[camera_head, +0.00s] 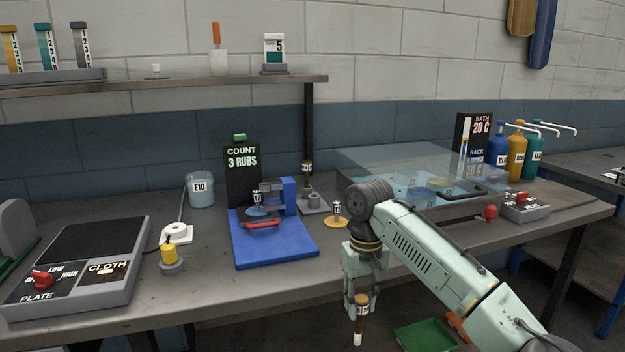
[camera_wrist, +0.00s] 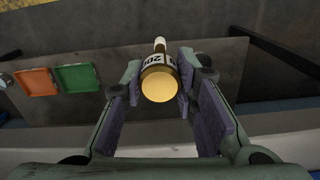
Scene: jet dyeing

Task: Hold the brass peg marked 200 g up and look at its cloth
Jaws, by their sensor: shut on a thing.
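The brass peg (camera_wrist: 158,84) is in my gripper (camera_wrist: 160,88), seen from its round brass end in the wrist view. A white label with dark print, partly readable as "200", wraps its side, and a pale tip shows at its far end. In the head view the peg (camera_head: 359,325) hangs upright below my gripper (camera_head: 360,300), in front of the table's front edge. Its lower end is white; I cannot make out any cloth detail or colour there. My gripper is shut on the peg, with a finger on each side.
A blue rubbing stand (camera_head: 275,248) is on the table (camera_head: 220,290) left of my arm. A similar brass peg (camera_head: 306,172) stands in a grey holder behind. A clear-lidded bath (camera_head: 400,165) is behind my arm. A green tray (camera_head: 425,336) lies low beyond the table edge.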

